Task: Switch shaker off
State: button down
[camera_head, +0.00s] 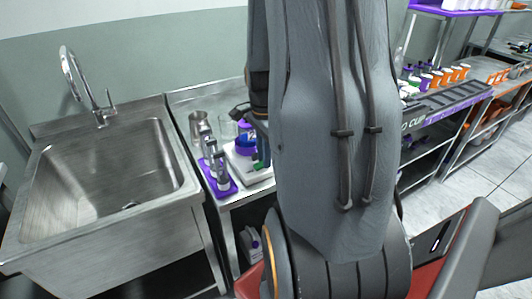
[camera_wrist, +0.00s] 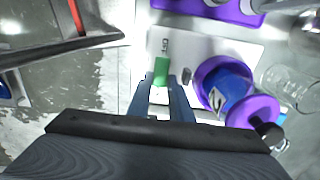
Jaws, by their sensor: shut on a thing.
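A small green switch (camera_wrist: 161,70) is at the shaker's near edge, beside a dark printed mark. My gripper (camera_wrist: 167,84) has its two blue fingers at the green switch, shut on it as far as the view shows. The exact contact is partly hidden. The purple holder is just right of the fingers.
A purple rack (camera_head: 221,184) with metal pieces stands left of the shaker. A metal cup (camera_head: 198,125) and a clear glass beaker (camera_head: 228,127) stand behind. A steel sink (camera_head: 110,170) is at left. Shelves with bottles (camera_head: 436,78) are at right.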

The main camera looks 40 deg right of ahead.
jog(key=c, duration=1.6)
grip_release()
jog(key=shift+r+b, duration=0.7)
jog(key=shift+r, duration=3.25)
